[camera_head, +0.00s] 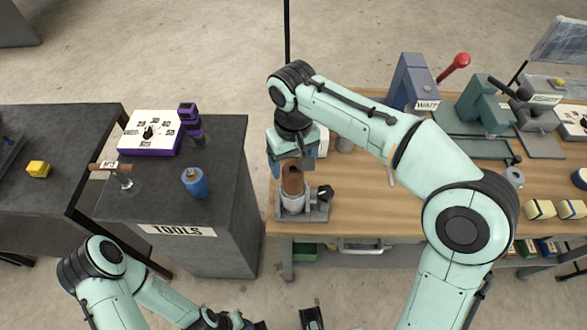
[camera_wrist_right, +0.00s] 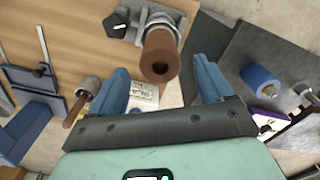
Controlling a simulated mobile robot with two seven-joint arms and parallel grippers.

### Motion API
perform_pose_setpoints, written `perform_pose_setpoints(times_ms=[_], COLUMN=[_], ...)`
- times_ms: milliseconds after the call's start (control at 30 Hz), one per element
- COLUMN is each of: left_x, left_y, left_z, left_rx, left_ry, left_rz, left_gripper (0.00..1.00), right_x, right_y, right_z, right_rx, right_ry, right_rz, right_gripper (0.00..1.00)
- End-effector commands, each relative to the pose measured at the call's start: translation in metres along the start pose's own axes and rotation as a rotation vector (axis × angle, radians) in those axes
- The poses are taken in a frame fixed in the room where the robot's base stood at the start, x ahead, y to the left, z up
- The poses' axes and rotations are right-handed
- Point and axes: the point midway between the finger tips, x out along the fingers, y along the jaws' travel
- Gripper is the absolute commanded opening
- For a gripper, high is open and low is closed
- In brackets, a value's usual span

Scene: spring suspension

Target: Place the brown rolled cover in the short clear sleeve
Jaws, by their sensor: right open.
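The brown rolled cover (camera_head: 293,181) stands upright as a hollow tube. Its lower end is in the short clear sleeve (camera_head: 293,203), which looks whitish and sits in a grey holder on the wooden bench. In the right wrist view the cover (camera_wrist_right: 161,52) points its open end at the camera, with the sleeve (camera_wrist_right: 163,16) behind it. My right gripper (camera_wrist_right: 162,70) is open, its blue fingers on either side of the cover with gaps showing. In the head view this gripper (camera_head: 292,168) is above the holder. My left arm reaches the bottom edge; its jaws do not show clearly.
The holder (camera_head: 316,212) has a black knob (camera_head: 325,192) on its right. A blue cylinder (camera_head: 195,182) and a hammer (camera_head: 122,177) are on the dark TOOLS cabinet (camera_head: 225,150) to the left. A blue press (camera_head: 411,84) and a green vise (camera_head: 482,105) stand on the bench's right side.

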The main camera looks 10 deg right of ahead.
Motion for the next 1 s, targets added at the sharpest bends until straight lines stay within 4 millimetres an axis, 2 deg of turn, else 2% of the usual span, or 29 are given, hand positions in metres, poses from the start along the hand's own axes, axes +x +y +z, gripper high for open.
perform_pose_setpoints(times_ms=[33,100,300,467,1000], left_x=[-0.005,-0.008,-0.015,-0.016,-0.016], left_y=[0.002,0.004,0.007,0.007,0.007], left_z=[-0.001,-0.002,-0.004,-0.004,-0.004], left_rx=[0.001,0.001,0.003,0.003,0.003], left_ry=[0.002,0.004,0.008,0.008,0.008], left_rz=[0.001,0.001,0.003,0.003,0.003], left_gripper=[0.43,0.43,0.43,0.43,0.43], right_x=[-0.014,-0.028,-0.054,-0.059,-0.059], right_y=[0.0,0.0,0.0,0.0,0.0], right_z=[-0.001,-0.001,-0.001,0.0,0.0], right_rx=[0.0,0.0,0.0,0.001,0.0], right_ry=[0.005,0.004,0.002,0.0,0.0], right_rz=[-0.001,-0.001,0.0,0.0,0.0], right_gripper=[0.8,0.8,0.8,0.8,0.8])
